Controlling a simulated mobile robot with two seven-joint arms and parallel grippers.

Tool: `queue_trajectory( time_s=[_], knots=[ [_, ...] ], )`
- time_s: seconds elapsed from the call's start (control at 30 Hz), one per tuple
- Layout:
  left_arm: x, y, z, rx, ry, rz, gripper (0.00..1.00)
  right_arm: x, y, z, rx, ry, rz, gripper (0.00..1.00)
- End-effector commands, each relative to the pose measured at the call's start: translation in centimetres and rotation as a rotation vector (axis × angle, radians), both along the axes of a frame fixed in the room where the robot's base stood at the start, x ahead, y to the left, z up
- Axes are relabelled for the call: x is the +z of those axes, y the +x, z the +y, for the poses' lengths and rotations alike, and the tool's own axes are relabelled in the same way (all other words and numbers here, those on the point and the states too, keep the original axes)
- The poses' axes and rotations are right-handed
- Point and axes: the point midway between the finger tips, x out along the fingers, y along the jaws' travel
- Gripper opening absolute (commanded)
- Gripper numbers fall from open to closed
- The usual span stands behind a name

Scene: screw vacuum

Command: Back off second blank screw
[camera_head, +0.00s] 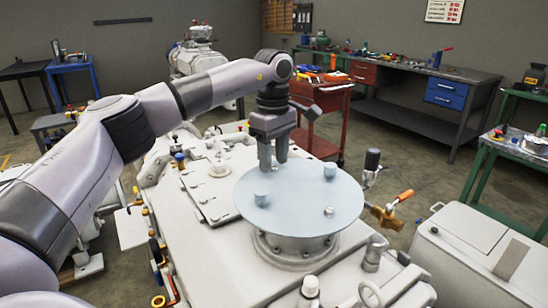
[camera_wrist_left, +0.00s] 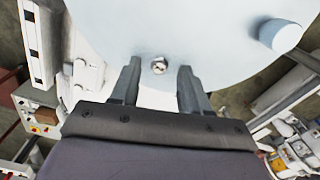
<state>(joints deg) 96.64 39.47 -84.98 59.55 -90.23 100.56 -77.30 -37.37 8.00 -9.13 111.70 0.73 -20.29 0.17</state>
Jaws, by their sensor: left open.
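A pale blue round blank plate (camera_head: 292,222) lies on a round flange on top of the large white machine. It also fills the top of the left wrist view (camera_wrist_left: 215,35). My left gripper (camera_head: 272,168) points down over the far edge of the plate, open and empty. In the left wrist view a small metal screw (camera_wrist_left: 158,67) shows between the open fingertips (camera_wrist_left: 160,72), apart from both fingers. Another small metal screw (camera_head: 328,211) shows near the plate's right side. My right gripper is not in view.
An orange-handled fitting (camera_head: 402,197) and a dark-topped upright part stand right of the plate. A white box unit (camera_head: 480,250) is at the right. Workbenches line the back.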

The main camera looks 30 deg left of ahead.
Motion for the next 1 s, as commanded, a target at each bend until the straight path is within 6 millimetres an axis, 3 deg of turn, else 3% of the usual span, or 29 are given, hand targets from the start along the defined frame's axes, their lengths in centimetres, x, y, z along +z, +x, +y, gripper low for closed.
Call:
queue_trajectory(
  time_s=[0.33, 0.47, 0.5, 1.0],
  knots=[
    [-0.6, 0.0, 0.0, 0.001, 0.000, 0.000, 0.46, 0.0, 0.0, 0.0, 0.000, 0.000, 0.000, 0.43],
    [-0.6, 0.0, 0.0, 0.000, 0.000, 0.000, 0.03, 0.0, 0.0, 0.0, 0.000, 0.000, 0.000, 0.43],
    [-0.6, 0.0, 0.0, 0.000, 0.000, 0.000, 0.00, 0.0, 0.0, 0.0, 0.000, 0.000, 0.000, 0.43],
    [-0.3, 0.0, 0.0, 0.106, -0.001, 0.002, 0.00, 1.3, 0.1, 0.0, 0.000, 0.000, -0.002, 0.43]
  ],
)
